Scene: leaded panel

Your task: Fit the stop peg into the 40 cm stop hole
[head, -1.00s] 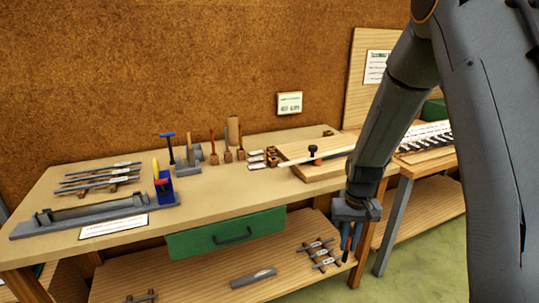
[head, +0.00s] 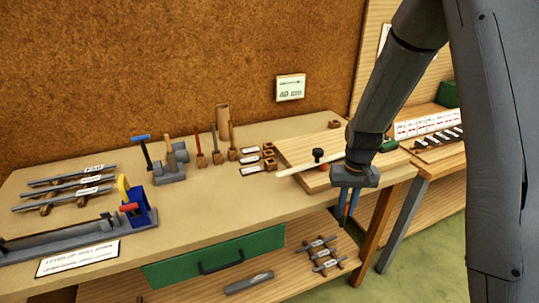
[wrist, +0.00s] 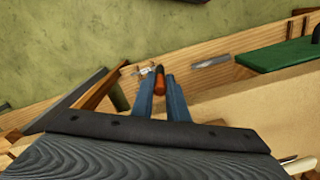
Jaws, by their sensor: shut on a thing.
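My gripper (head: 347,220) hangs pointing down just off the front right corner of the main bench, and its blue fingers show in the wrist view (wrist: 160,84). A pale wooden board (head: 300,150) with a black knob (head: 318,154) and a light strip lies on the bench near the gripper. I cannot make out the 40 cm stop hole in either view.
The main bench (head: 110,215) holds rods on racks, a long grey fixture and a blue tool at left, with upright tools behind. A green drawer (head: 215,256) and a lower shelf lie below. A second bench (head: 437,163) with a labelled dark strip stands right.

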